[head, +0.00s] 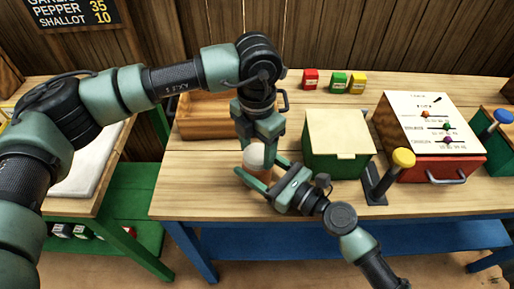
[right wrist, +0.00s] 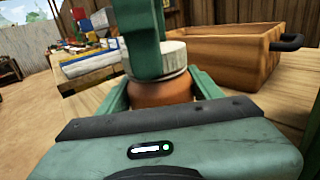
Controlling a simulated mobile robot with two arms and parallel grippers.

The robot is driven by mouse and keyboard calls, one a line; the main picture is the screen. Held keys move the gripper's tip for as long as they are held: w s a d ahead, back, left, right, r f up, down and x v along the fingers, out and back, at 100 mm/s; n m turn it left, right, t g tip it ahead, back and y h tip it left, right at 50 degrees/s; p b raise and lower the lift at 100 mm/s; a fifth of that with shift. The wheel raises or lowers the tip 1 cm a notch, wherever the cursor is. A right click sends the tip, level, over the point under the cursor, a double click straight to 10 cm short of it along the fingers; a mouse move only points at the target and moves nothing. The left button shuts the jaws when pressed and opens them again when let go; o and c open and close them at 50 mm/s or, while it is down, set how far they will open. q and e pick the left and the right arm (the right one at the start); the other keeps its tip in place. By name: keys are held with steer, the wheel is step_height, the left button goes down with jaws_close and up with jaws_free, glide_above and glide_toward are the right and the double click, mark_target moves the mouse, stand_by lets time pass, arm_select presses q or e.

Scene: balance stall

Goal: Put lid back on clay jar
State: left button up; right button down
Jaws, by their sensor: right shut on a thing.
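The clay jar (head: 262,179) stands upright near the front of the wooden table, mostly hidden by my grippers. In the right wrist view its orange-brown body (right wrist: 160,92) sits between my right gripper's two fingers. My right gripper (head: 264,172) is shut on the jar from the front right. The pale round lid (head: 254,154) is at the jar's mouth; it also shows in the right wrist view (right wrist: 172,62). I cannot tell whether it is fully seated. My left gripper (head: 259,146) points down at the lid, one finger in front of it; its jaw opening is unclear.
A wooden tray (head: 200,128) with a dark handle lies behind the jar. A green box with a cream lid (head: 338,133) stands close to the right. A yellow-knobbed lever (head: 403,158) and a red-and-white slider box (head: 430,115) stand farther right. Small coloured boxes (head: 338,82) line the back.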

arm_select(q)
steer(key=o, duration=1.6)
step_height(320, 180, up, 12)
steer(key=shift+r, duration=0.1)
arm_select(e)
steer(key=shift+c, duration=1.1)
jaws_free()
